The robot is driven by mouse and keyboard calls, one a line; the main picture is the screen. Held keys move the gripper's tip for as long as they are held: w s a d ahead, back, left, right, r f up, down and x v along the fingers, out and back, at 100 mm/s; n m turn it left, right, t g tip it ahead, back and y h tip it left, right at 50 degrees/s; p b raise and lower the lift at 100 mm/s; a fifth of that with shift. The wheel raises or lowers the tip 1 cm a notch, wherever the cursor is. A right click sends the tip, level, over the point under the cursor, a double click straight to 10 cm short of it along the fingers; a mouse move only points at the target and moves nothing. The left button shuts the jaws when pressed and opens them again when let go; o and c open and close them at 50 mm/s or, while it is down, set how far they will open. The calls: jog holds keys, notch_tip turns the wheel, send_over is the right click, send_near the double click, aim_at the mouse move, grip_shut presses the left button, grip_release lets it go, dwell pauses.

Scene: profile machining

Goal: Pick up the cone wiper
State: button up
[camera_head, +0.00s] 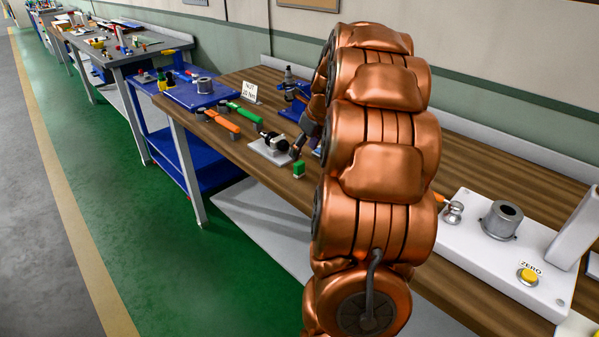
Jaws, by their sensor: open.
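My copper-coloured arm fills the middle of the view and hides part of the bench. The dark fingers of my gripper (299,147) show partly at the arm's left edge, low over the wooden bench. They are open, and nothing shows held between them. A small upright green piece (299,170) stands on the bench just in front of the fingers, apparently apart from them. I cannot tell for sure which thing is the cone wiper; this green piece may be it. A tool with a green handle (245,114) lies farther left.
A white-based fixture (270,152) stands close to the left of my gripper. An orange-handled tool (221,122) and a small sign (250,91) are farther left. A white device (467,240) with a yellow button (527,276) is at right. The green floor (140,240) is clear.

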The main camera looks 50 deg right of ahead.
aim_at(300, 163)
jog(key=x, duration=0.2)
jog(key=shift+w+d+f, duration=0.15)
jog(key=shift+d+f, duration=0.1)
jog(key=shift+f, duration=0.1)
jog(key=shift+d+p+x, duration=0.15)
jog(key=shift+p+x, duration=0.3)
jog(key=shift+x, duration=0.85)
jog(key=shift+d+p+x, duration=0.1)
jog(key=shift+p+x, duration=0.3)
jog(key=shift+x, duration=0.85)
jog(key=shift+c, duration=0.3)
jog(key=c, duration=1.1)
jog(key=shift+r, duration=0.1)
